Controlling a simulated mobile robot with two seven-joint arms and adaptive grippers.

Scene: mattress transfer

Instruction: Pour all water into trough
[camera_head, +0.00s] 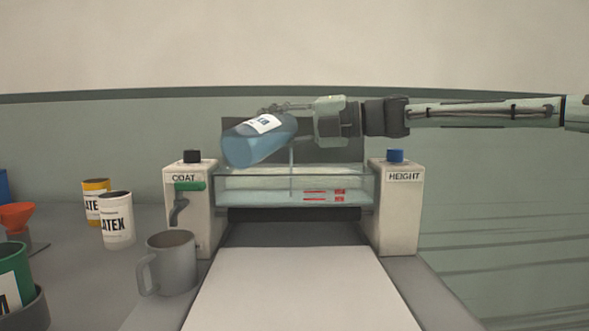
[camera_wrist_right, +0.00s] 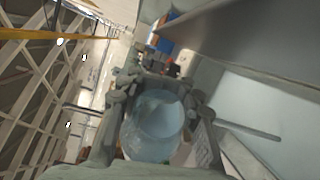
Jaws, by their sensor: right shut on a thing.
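My right gripper (camera_head: 287,109) comes in from the right and is shut on a translucent blue bottle (camera_head: 252,143) with a white label. The bottle is tipped nearly on its side, its lower end to the left, above the clear trough (camera_head: 235,197). It also shows between the fingers in the right wrist view (camera_wrist_right: 155,125). The trough holds clear liquid and has red marks on its front. A thin pale vertical line stands inside it; I cannot tell if it is a stream or a divider. My left gripper is out of view.
The trough sits between a COAT post (camera_head: 190,215) with a green-handled tap and a HEIGHT post (camera_head: 398,215). A grey mug (camera_head: 172,265), LATEX cans (camera_head: 117,222) and an orange funnel (camera_head: 16,215) stand left. A white sheet (camera_head: 300,295) lies in front.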

